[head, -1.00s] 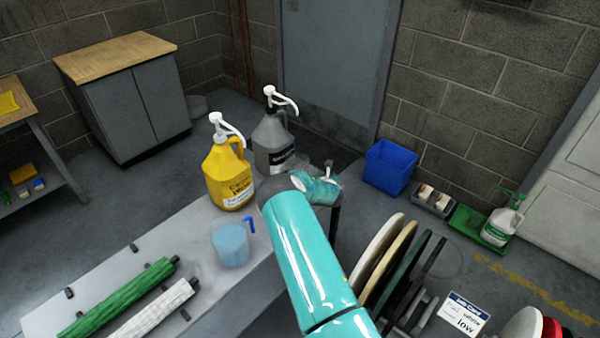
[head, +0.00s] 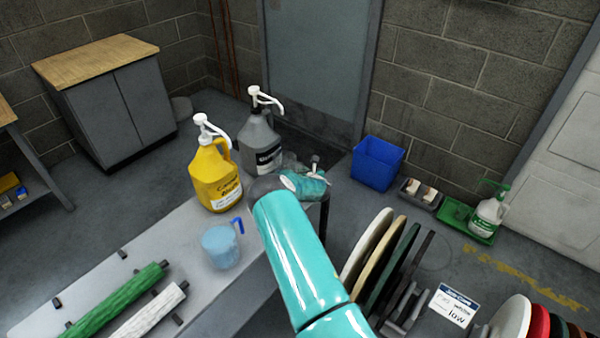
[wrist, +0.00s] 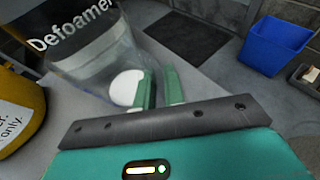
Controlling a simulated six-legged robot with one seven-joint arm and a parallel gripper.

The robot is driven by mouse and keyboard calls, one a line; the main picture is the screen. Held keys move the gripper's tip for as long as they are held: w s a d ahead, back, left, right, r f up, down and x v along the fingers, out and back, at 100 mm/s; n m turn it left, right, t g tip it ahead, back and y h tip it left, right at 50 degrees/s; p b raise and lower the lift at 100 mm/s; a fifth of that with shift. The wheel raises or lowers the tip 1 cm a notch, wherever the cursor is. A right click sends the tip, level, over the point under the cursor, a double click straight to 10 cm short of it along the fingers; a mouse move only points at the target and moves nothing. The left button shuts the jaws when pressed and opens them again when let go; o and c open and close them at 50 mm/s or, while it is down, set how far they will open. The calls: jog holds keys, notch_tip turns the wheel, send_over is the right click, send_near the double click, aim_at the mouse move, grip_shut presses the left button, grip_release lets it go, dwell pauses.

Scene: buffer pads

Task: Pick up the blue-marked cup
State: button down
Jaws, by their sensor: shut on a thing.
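A translucent cup with a blue handle (head: 220,246), the blue-marked one in view, stands upright on the grey bench. It is left of and nearer than my gripper (head: 318,170), and apart from it. My gripper, also in the wrist view (wrist: 158,88), is shut on a clear cup (wrist: 92,62) beside the grey Defoamer jug (head: 260,145). Its green jaws are close together at the cup's near side. A white disc (wrist: 127,87) shows at that side. In the head view the clear cup (head: 292,162) is partly hidden by my gripper. I cannot make out its handle.
A yellow pump jug (head: 214,180) stands between the blue-handled cup and the Defoamer jug. Green and white rollers (head: 120,298) lie at the bench's front left. A rack of upright pads (head: 385,262) stands right of my arm. A blue bin (head: 377,163) is on the floor behind.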

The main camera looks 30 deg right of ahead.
jog(key=shift+r, duration=0.5)
jog(key=s+a+r, duration=0.3)
jog(key=s+r, duration=0.2)
jog(key=s, duration=0.1)
jog(key=s+a+r, duration=0.2)
jog(key=s+r, duration=0.4)
jog(key=s, duration=0.1)
jog(key=shift+a+r, duration=0.3)
jog(key=shift+a, duration=0.1)
jog(key=shift+w, duration=0.1)
dwell(0.7)
